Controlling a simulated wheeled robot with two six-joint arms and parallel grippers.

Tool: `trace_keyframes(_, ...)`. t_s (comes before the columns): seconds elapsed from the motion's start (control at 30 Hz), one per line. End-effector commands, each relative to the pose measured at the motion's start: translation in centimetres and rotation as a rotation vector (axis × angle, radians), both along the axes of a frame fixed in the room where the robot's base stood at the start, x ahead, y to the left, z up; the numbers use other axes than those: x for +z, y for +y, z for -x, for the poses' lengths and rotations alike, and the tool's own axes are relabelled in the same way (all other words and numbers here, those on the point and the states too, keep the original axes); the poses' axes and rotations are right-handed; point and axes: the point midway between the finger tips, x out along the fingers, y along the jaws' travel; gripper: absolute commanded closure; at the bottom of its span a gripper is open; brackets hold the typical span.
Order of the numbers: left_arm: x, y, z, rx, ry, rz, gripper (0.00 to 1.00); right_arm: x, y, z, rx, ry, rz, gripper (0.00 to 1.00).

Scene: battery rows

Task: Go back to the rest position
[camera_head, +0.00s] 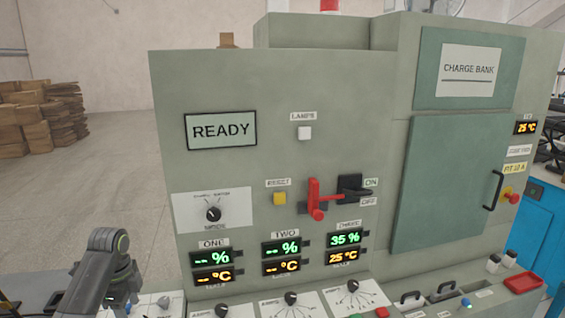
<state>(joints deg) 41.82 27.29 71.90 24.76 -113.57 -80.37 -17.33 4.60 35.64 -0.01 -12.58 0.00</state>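Part of my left arm (100,268), dark grey with a green ring, rises at the lower left in front of the charge bank cabinet (290,95). Its gripper is not visible in the frame. My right arm and gripper are not in view. The cabinet's display (221,131) reads READY. A red lever (316,199) stands upright beside a black switch block (353,188) marked ON and OFF. The THREE readout (344,238) shows 35 % and 25 °C.
Dials and black handles (440,291) line the sloping shelf at the cabinet's foot. A red tray (523,282) lies at its right end. The green cabinet door (452,180) is closed. Stacked cardboard (40,118) stands far left, with open floor (115,180) between.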

Motion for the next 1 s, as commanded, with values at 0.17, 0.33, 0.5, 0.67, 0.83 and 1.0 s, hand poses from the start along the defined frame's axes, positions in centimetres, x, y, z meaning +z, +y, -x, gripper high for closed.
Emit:
trace_keyframes(0.17,-3.0,-0.6,1.9,0.074,-0.013,-0.014,0.44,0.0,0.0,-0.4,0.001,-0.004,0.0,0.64)
trace_keyframes(0.33,-6.2,-1.3,4.6,0.176,-0.036,-0.026,0.44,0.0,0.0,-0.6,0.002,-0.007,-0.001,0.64)
trace_keyframes(0.5,-10.4,-2.6,9.4,0.343,-0.081,-0.03,0.44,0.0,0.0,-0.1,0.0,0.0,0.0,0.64)
trace_keyframes(0.67,-13.5,-4.0,15.3,0.544,-0.137,-0.013,0.44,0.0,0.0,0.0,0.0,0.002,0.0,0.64)
trace_keyframes(0.83,-14.9,-5.3,21.7,0.777,-0.2,0.022,0.44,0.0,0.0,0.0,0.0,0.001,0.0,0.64)
trace_keyframes(1.0,-14.6,-6.3,27.8,1.017,-0.262,0.064,0.44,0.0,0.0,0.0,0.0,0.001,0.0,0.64)
